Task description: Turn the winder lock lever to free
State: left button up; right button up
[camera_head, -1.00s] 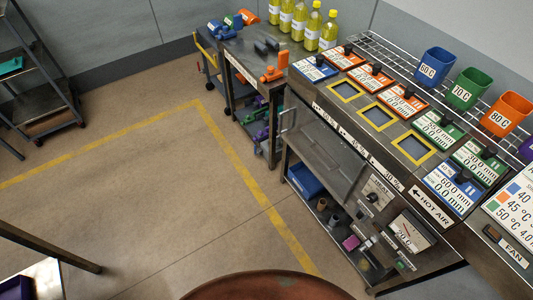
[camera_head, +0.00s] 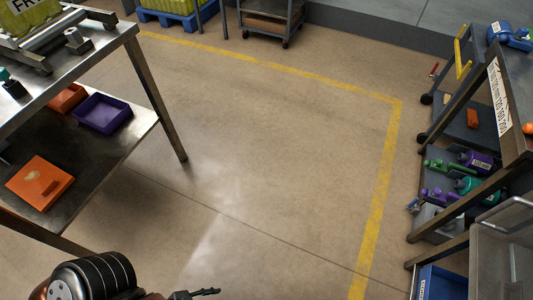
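A white label (camera_head: 27,8) with letters beginning "FR" is cut off at the top left edge, on a yellow-green object. Below it, a metal frame with rollers (camera_head: 52,35) stands on the left workbench (camera_head: 105,62). I cannot make out a lock lever on it; much of this area lies outside the view. My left arm shows at the bottom left, and the dark fingers of my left gripper (camera_head: 196,294) show at the bottom edge, over the floor and well apart from the bench. Their opening cannot be told. My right gripper is not in view.
The bench's lower shelf holds an orange tray (camera_head: 28,190) and a purple bin (camera_head: 88,112). A grey cart (camera_head: 265,22) and a blue pallet (camera_head: 165,18) stand at the back. Racks (camera_head: 455,215) line the right. The floor between, with yellow tape (camera_head: 384,180), is clear.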

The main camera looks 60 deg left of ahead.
aim_at(408, 207)
jog(key=u, duration=0.85)
jog(key=i, duration=5.1)
jog(key=z, duration=4.05)
